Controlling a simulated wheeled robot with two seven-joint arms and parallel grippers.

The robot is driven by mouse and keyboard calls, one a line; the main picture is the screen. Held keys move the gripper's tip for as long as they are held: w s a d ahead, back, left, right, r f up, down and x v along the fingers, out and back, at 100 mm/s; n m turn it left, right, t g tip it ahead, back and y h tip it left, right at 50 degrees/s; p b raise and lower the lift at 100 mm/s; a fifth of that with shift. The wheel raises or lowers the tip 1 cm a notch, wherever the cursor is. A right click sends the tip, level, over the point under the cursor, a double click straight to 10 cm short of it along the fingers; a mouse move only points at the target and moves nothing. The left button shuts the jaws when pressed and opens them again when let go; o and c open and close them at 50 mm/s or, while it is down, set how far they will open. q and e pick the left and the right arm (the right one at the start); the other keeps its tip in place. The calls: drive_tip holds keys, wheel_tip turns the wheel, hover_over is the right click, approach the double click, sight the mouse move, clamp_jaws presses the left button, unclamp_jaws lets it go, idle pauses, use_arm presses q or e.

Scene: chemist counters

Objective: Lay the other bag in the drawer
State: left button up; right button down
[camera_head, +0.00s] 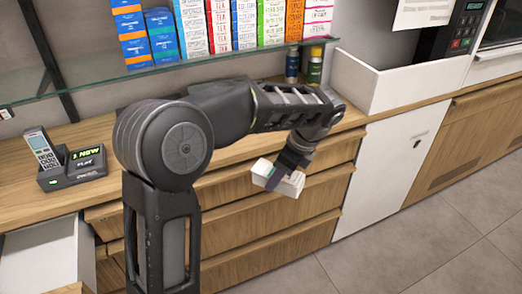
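My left arm rises from the lower left and bends over the counter, with its gripper (283,173) pointing down in front of the wooden drawers (265,225). The gripper is shut on a small white bag (292,186), held tilted in front of the drawer fronts, clear of the counter top. A dark finger crosses the bag. At the lower left a white-walled compartment (45,255) stands out from the counter, with a wooden edge (70,289); it looks like an open drawer, but its inside is mostly out of frame. No second bag shows. My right gripper is not in view.
A handset in a black dock (75,168) stands on the counter at left. A glass shelf (200,62) holds several colored boxes. Two small bottles (314,66) stand at the counter's back. A white cabinet (385,165) is at right; the floor (440,250) is clear.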

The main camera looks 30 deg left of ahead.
use_arm(q)
drive_tip(key=s+d+f+n+g, duration=0.2)
drive_tip(key=d+f+n, duration=0.4)
drive_tip(key=d+f, duration=0.1)
drive_tip(key=shift+s+d+f+g, duration=0.15)
drive_tip(key=shift+f+g, duration=0.15)
drive_tip(key=shift+f, duration=0.6)
